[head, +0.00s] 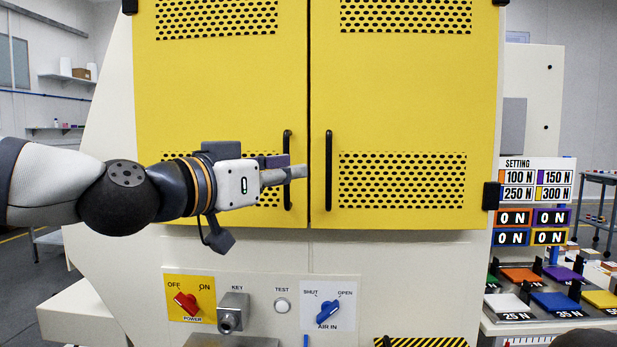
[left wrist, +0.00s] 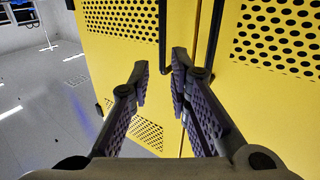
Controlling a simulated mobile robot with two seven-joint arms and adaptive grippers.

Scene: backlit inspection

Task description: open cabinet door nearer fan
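The yellow cabinet has two closed doors, a left door (head: 220,90) and a right door (head: 405,90), each with perforated panels. The left door has a black upright bar handle (head: 288,140) beside the centre gap; the right door has a matching handle (head: 328,170). My left gripper (head: 290,172) is in front of the left door's handle, and a finger crosses it in the picture. In the left wrist view my left gripper (left wrist: 160,75) is open, and a handle's end (left wrist: 162,40) shows between the fingertips; contact is unclear. No fan is visible. My right gripper is not in view.
Below the doors are a red power switch (head: 186,303), a key lock (head: 232,312), a test button (head: 281,306) and a blue air switch (head: 327,310). At right, coloured blocks (head: 555,300) lie on a bench below a setting sign (head: 535,180).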

